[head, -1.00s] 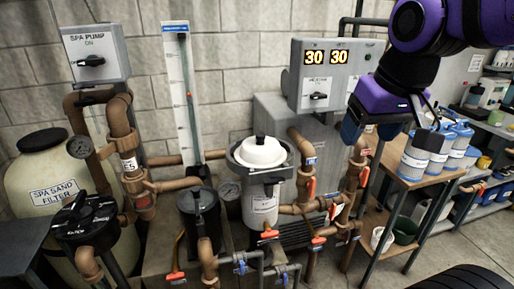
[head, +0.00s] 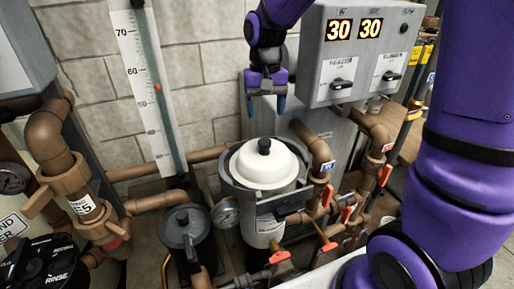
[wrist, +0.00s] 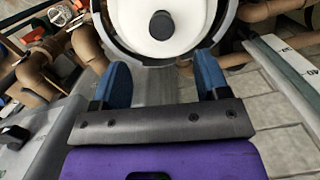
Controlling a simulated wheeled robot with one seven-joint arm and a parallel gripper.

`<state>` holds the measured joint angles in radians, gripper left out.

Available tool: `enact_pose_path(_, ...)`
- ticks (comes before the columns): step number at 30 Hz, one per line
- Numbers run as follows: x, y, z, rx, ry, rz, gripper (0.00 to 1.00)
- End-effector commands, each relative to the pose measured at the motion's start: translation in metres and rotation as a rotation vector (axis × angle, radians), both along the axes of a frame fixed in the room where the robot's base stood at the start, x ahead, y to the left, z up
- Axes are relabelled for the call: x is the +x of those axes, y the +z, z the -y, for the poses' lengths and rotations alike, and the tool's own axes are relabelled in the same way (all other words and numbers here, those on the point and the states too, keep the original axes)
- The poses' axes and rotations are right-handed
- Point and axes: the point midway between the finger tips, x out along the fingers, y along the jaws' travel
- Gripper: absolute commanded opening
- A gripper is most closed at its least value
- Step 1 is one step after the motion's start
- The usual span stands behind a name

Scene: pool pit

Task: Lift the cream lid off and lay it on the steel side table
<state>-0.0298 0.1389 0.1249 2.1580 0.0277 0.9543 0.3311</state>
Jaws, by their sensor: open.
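The cream lid (head: 264,165) sits on top of the grey filter housing (head: 231,183), with a black knob (head: 264,146) at its centre. My gripper (head: 265,108) is above and behind the lid, its blue fingers pointing down, apart and empty. In the wrist view the lid (wrist: 185,38) and its knob (wrist: 162,25) show at the top, beyond the open fingers of my gripper (wrist: 160,85). The fingers do not touch the lid. The steel side table cannot be made out for certain in the current views.
A control box (head: 365,50) reading 30 and 30 hangs behind, right of my gripper. Brown pipes (head: 316,150) with red valve handles stand right of the housing. A tall white gauge (head: 148,90) and a dark lidded pot (head: 184,228) stand to its left.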

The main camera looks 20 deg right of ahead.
Motion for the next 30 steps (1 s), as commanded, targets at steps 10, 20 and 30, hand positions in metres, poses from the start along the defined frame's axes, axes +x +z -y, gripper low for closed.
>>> enact_pose_path(10,-0.003,-0.043,-0.002,0.001,-0.003,-0.010,0.68)
enact_pose_path(20,-0.005,-0.068,-0.002,0.000,-0.003,-0.008,0.68)
enact_pose_path(30,-0.008,-0.108,-0.002,0.000,-0.002,-0.007,0.68)
